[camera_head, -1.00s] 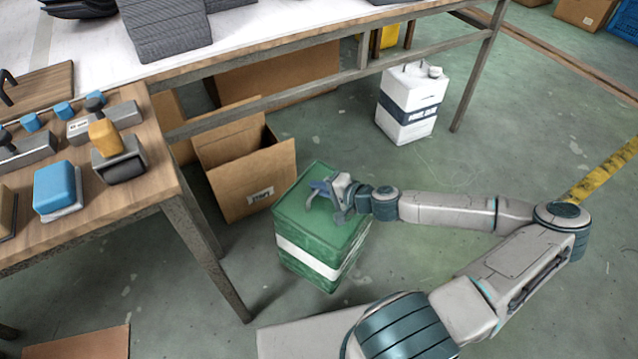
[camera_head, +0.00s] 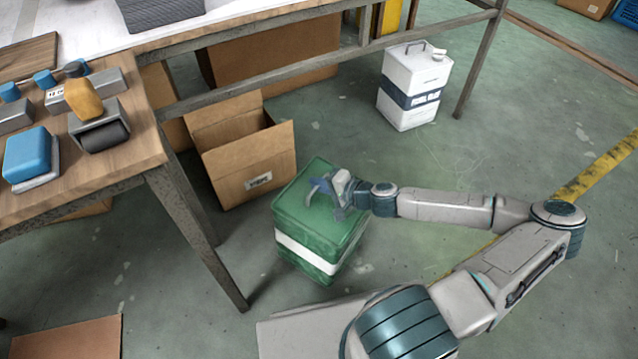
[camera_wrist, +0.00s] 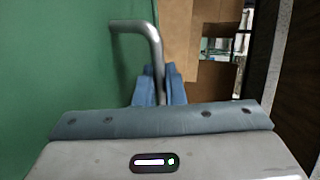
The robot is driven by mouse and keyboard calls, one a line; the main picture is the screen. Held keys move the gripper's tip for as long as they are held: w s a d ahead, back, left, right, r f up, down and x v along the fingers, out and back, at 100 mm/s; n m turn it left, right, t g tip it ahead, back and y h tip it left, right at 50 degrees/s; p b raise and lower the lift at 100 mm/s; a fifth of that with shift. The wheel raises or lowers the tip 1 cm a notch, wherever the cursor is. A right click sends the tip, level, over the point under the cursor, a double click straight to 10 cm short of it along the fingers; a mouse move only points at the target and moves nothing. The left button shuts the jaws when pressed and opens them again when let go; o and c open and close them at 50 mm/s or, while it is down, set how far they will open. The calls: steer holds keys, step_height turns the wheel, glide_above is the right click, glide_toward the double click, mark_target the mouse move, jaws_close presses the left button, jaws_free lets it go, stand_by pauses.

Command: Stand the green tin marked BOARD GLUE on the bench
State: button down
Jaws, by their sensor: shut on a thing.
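The green tin (camera_head: 325,215) with a white band hangs beside the bench, below its top, in the head view. No lettering can be read on it. My gripper (camera_head: 325,190) is at the tin's top and shut on its handle. In the wrist view my gripper (camera_wrist: 158,88) has its blue fingers closed around the bent grey handle (camera_wrist: 150,40), with the green tin (camera_wrist: 60,70) filling the left side. The bench (camera_head: 125,160) has a wooden top and stands at the left. The tin's underside is hidden.
A white tin (camera_head: 412,85) with a dark band stands on the floor further back. Blue blocks, grey holders and an orange bottle (camera_head: 84,98) crowd the bench's near part.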

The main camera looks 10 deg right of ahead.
mark_target(330, 199)
steer(key=shift+d+f+b, duration=0.25)
steer(key=shift+f+b, duration=0.3)
steer(key=shift+f, duration=0.4)
stand_by(0.5)
steer(key=c, duration=0.8)
jaws_free()
steer(key=shift+d+f, duration=0.1)
steer(key=shift+a, duration=0.2)
steer(key=shift+s, duration=0.1)
steer(key=shift+s+d+r, duration=0.25)
steer(key=shift+s, duration=0.05)
steer(key=shift+p+v, duration=0.7)
steer(key=shift+v, duration=0.7)
steer(key=shift+p+v, duration=1.2)
steer(key=shift+v, duration=2.45)
